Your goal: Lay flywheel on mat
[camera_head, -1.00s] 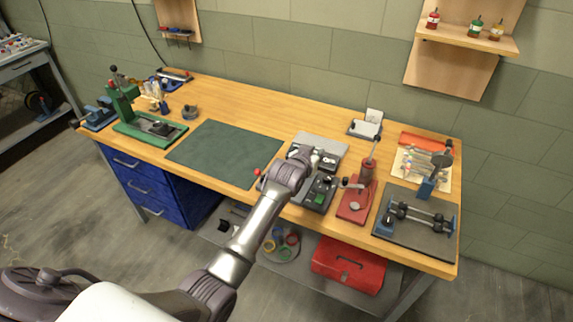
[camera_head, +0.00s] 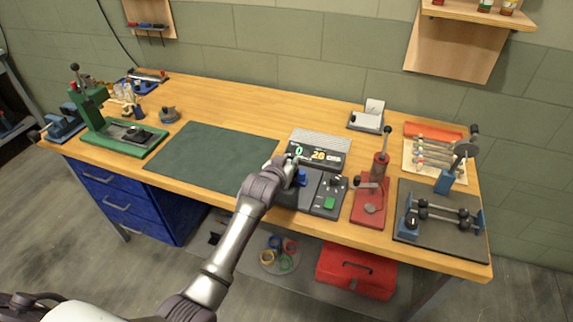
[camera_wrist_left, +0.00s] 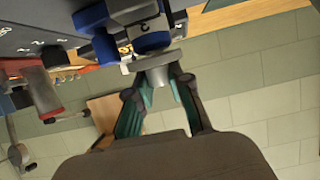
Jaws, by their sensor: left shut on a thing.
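The dark green mat (camera_head: 205,160) lies flat and bare on the workbench, left of my left gripper (camera_head: 291,165). That gripper is at the grey machine with a digital display (camera_head: 318,155) and blue parts. In the left wrist view the left gripper (camera_wrist_left: 158,82) is shut on a grey metal piece, which looks like the flywheel (camera_wrist_left: 158,60). Its disc sits right against the machine's blue parts (camera_wrist_left: 150,40); I cannot tell whether it is still seated there. In the head view the gripper hides the flywheel. My right gripper is not in view.
A red press (camera_head: 371,195) and a grey plate with a black-weighted bar (camera_head: 440,220) stand to the right. A green press (camera_head: 120,135) stands left of the mat. A small grey round part (camera_head: 169,114) sits behind the mat's left corner.

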